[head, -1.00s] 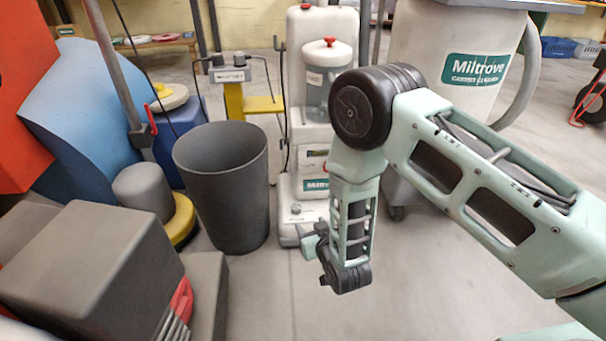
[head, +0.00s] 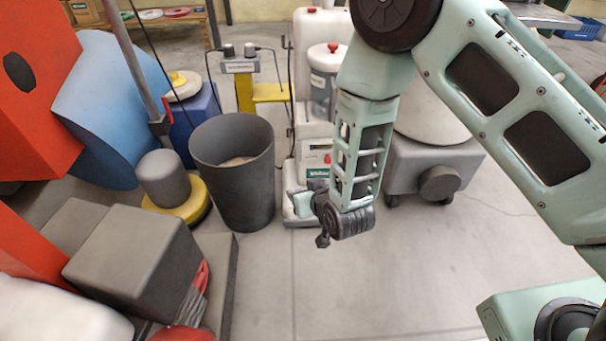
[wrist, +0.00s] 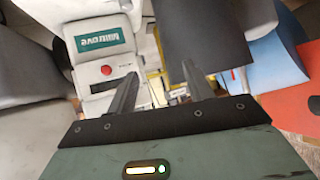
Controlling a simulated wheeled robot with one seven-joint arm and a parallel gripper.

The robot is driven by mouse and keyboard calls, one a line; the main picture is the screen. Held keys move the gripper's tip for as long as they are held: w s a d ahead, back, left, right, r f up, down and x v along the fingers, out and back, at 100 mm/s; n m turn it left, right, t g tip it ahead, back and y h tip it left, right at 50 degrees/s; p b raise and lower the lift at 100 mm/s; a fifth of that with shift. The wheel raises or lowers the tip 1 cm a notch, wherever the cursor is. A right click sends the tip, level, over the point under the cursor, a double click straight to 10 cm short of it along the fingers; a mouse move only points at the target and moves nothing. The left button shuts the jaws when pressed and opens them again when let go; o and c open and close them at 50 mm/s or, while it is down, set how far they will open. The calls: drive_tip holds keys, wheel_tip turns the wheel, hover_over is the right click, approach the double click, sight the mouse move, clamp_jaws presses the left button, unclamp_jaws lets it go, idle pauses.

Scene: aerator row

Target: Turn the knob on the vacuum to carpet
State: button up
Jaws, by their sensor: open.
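A white upright machine (head: 314,145) with a green label and a clear tank stands behind my arm, partly hidden by it; it looks like the vacuum. I cannot tell if this is the knob, and no carpet marking is readable. My gripper (head: 308,203) hangs in front of the machine's base in the head view. In the wrist view my gripper (wrist: 158,84) has its fingers apart, with nothing between them.
A dark grey bin (head: 232,190) stands left of the white machine. A yellow-based machine (head: 186,204) and grey boxes (head: 135,258) crowd the left. A large grey machine (head: 430,172) stands behind my arm at right. Bare floor (head: 390,270) lies in front.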

drive_tip(key=shift+s+a+r+g+p, duration=0.1)
drive_tip(key=shift+r+p, duration=0.15)
drive_tip(key=shift+r, duration=0.35)
drive_tip(key=shift+s+a+r+g+p, duration=0.15)
drive_tip(key=shift+r+p, duration=0.1)
drive_tip(key=shift+r, duration=0.4)
drive_tip(key=shift+s+a+r+g+p, duration=0.1)
drive_tip(key=shift+r+p, duration=0.15)
drive_tip(key=shift+r, duration=0.35)
